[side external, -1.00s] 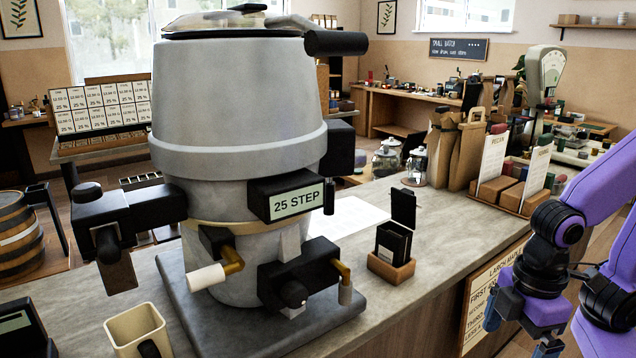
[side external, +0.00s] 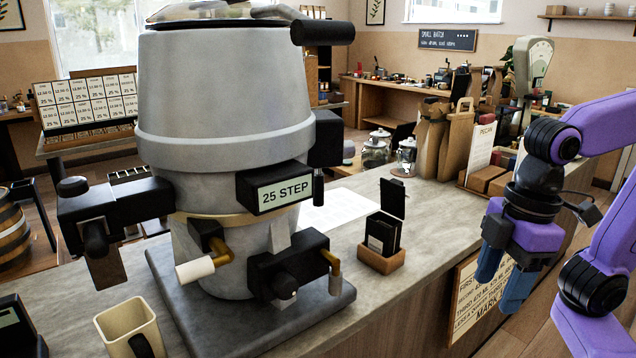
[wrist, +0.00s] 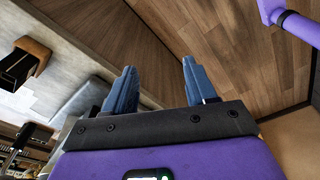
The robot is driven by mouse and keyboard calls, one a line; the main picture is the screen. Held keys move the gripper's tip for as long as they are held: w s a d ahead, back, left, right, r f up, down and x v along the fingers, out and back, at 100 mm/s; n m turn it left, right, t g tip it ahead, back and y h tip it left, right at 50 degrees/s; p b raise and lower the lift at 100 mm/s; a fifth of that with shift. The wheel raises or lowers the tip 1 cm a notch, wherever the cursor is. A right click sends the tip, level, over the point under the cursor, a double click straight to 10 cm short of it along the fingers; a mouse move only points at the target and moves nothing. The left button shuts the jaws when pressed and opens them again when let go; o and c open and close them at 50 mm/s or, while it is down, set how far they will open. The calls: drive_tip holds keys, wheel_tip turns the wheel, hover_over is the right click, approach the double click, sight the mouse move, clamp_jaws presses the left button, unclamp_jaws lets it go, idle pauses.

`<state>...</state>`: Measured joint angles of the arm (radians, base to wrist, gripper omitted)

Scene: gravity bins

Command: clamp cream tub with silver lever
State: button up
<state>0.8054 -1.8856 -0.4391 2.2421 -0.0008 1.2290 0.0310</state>
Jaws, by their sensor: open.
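A cream, open-topped square tub (side external: 133,328) stands on the counter at the lower left of the side view, with a dark part at its front. A large grey hopper machine (side external: 225,90) stands on a dark slab behind it. A small silver-grey piece (side external: 280,238) shows on its lower front; I cannot tell whether it is the silver lever. My gripper (side external: 504,285) is open and empty, its blue fingers pointing down off the counter's right edge, far from the tub. In the wrist view, the fingers (wrist: 158,78) are apart with only floor between them.
A small wooden holder with black cards (side external: 382,255) stands on the counter between the machine and my gripper. Paper bags (side external: 445,145), glass jars (side external: 405,158) and a scale (side external: 530,75) stand farther back. The counter's right edge drops to a sign-covered front.

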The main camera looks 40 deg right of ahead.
drive_tip(key=w+a+f+m+t+y, duration=0.2)
drive_tip(key=w+m+t, duration=0.15)
drive_tip(key=w, duration=0.65)
drive_tip(key=w+a+f+m+t+y, duration=0.1)
drive_tip(key=w+a+m+t+y, duration=0.2)
drive_tip(key=w, duration=0.7)
drive_tip(key=w+d+r+m+t+h, duration=0.1)
drive_tip(key=w+d+r+m+t, duration=0.1)
drive_tip(key=w+d+t, duration=0.5)
drive_tip(key=w+d+r+m+t+h, duration=0.1)
drive_tip(key=w+d+r+t+h, duration=0.1)
drive_tip(key=w+d+t, duration=0.35)
drive_tip(key=g, duration=0.2)
approach(323, 183)
drive_tip(key=w, duration=0.3)
drive_tip(key=w+a, duration=0.1)
drive_tip(key=w, duration=0.3)
drive_tip(key=w+a, duration=0.1)
drive_tip(key=w, duration=0.3)
drive_tip(key=shift+w+f, duration=0.1)
drive_tip(key=shift+w, duration=0.15)
clamp_jaws()
